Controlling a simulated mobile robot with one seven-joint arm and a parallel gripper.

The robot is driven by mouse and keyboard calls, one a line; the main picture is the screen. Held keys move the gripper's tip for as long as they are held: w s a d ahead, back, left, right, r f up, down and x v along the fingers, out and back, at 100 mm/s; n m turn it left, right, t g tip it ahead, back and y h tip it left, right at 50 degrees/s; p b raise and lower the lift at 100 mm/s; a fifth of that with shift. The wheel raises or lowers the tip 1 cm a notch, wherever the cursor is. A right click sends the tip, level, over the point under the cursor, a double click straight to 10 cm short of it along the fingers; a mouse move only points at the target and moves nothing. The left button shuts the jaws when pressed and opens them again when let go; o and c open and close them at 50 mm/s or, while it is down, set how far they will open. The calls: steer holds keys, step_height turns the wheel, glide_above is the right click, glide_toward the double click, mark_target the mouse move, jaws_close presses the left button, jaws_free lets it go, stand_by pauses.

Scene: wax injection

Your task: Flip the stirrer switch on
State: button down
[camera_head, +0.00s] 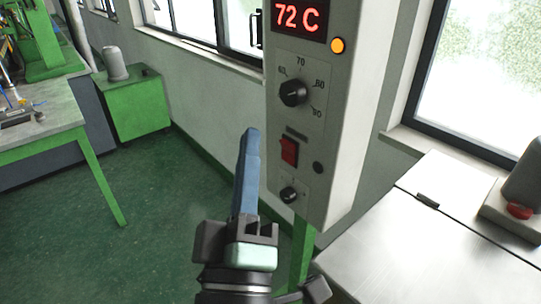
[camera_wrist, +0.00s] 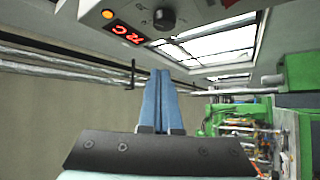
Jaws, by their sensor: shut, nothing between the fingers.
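The stirrer switch appears to be the red rocker (camera_head: 289,151) on the front of the grey control box (camera_head: 344,110) in the head view. My gripper (camera_head: 250,135) has long blue fingers that are shut together and empty. In the head view its tips point up, just left of the red switch, with a visible gap in the picture; the depth gap is hard to tell. I cannot read whether the switch is on or off.
The box has a 72 C display (camera_head: 298,15), an orange lamp (camera_head: 338,45), a large dial (camera_head: 293,92) and a small knob (camera_head: 289,194). A pale worktop (camera_head: 400,255) with a red button (camera_head: 519,211) lies at right. Floor at left is open.

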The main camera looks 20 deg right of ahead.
step_height(320, 180, down, 13)
steer(key=s+n+g, duration=0.1)
steer(key=s+n, duration=0.2)
steer(key=n, duration=0.6)
steer(key=shift+g+y, duration=0.4)
steer(key=shift+w+a, duration=0.1)
steer(key=p, duration=0.5)
glide_toward(281, 143)
steer(key=w+a, duration=0.1)
steer(key=w, duration=0.3)
steer(key=d+p, duration=0.1)
steer(key=w+d+r+p, duration=0.1)
steer(key=d, duration=0.1)
steer(key=shift+w+d+r, duration=0.1)
steer(key=shift+w+r, duration=0.05)
steer(key=shift+r, duration=0.1)
